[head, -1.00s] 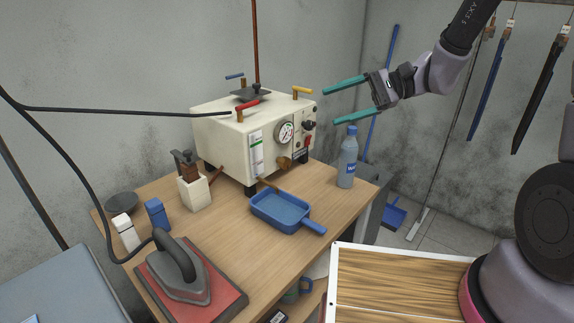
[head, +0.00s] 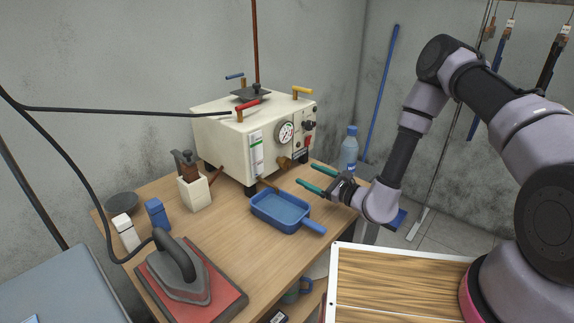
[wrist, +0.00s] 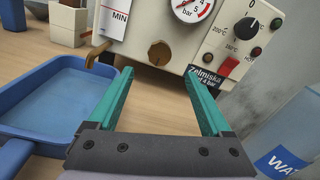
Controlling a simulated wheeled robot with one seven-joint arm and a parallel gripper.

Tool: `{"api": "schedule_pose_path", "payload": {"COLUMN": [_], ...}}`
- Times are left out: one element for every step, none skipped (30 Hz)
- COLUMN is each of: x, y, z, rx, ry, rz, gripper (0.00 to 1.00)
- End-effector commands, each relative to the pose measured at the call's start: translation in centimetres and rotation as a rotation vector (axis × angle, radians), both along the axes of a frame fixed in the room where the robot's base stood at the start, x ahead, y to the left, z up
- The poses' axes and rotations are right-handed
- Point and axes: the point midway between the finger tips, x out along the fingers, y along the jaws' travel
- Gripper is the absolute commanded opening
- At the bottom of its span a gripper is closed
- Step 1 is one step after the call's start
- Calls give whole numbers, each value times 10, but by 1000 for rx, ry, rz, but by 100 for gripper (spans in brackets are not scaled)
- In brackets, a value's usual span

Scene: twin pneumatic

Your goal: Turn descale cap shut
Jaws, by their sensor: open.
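The descale cap (head: 284,163) is a round brass-brown knob low on the front of the cream steam generator (head: 229,145). In the wrist view the cap (wrist: 159,54) shows face-on, with a darker notch at its lower part. My gripper (head: 307,175) has teal fingers and is low over the right part of the table, in front of the generator. In the wrist view my gripper (wrist: 159,72) is open and empty, its fingers to either side of the cap's line and nearer to me. The fingers appear apart from the cap.
A blue tray (head: 278,213) lies left of my gripper, below a brass spout (wrist: 99,54). A water bottle (head: 349,150) stands behind my gripper to the right. The generator's dial (wrist: 249,27) and gauge (wrist: 194,8) sit above the cap. An iron (head: 178,270) is at front left.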

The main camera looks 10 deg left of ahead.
Motion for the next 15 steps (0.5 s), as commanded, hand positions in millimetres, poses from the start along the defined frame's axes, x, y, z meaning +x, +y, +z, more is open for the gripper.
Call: {"api": "schedule_pose_path", "payload": {"x": [2,5,8,10,13,18,21,24,27,31,33,37,39,41,44], "y": [6,9,15,19,25,31,36,42,49,53,58,64,68,71,76], "z": [1,1,1,1,2,1,1,2,2,2,1,2,2,2,1], "rx": [0,1,1,1,1,1,1,2,1,1,2,1,2,2,1], "ry": [-3,-4,-4,-4,-6,-5,-6,-5,-6,-6,-3,-6,-3,-3,-4], "rz": [1,2,3,3,4,3,4,3,4,4,3,4,4,3,4], "gripper": [83,83,83,83,83,83,83,83,83,83,83,83,83,83,83]}}
